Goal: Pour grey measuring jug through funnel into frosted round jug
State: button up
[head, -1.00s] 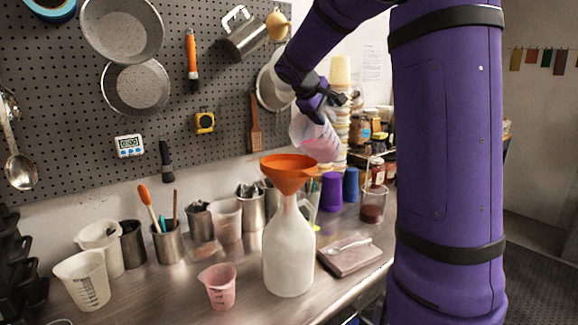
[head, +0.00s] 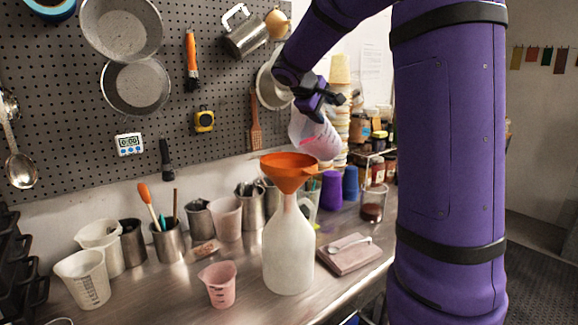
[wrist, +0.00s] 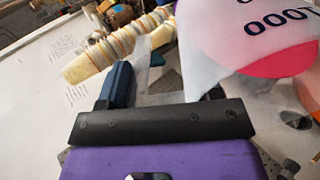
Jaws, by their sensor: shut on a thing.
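The measuring jug (head: 316,143) is pale and translucent with a pink-red patch of liquid; it is tilted in the air above and slightly right of the funnel. My gripper (head: 320,101) is shut on it. In the wrist view the jug (wrist: 225,40) shows dark numerals and red liquid, beside my gripper (wrist: 165,88). The orange funnel (head: 287,167) sits upright in the neck of the frosted round jug (head: 288,250), which stands on the bench. I cannot make out a stream between jug and funnel.
A small pink cup (head: 218,285) stands left of the frosted jug, and a white measuring jug (head: 84,280) farther left. A spoon lies on a brown block (head: 348,255) at right. Metal pots (head: 168,243) and purple cups (head: 331,191) line the back.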

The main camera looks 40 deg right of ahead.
jog(key=shift+s+a+r+h+p, duration=0.15)
jog(key=shift+a+r+h+p, duration=0.25)
jog(key=shift+a+r+h, duration=0.15)
dwell(1.5)
jog(key=shift+s+a+r+t+h+p, duration=0.25)
jog(key=shift+a+r+h+p, duration=0.4)
jog(key=shift+p, duration=0.7)
dwell(4.6)
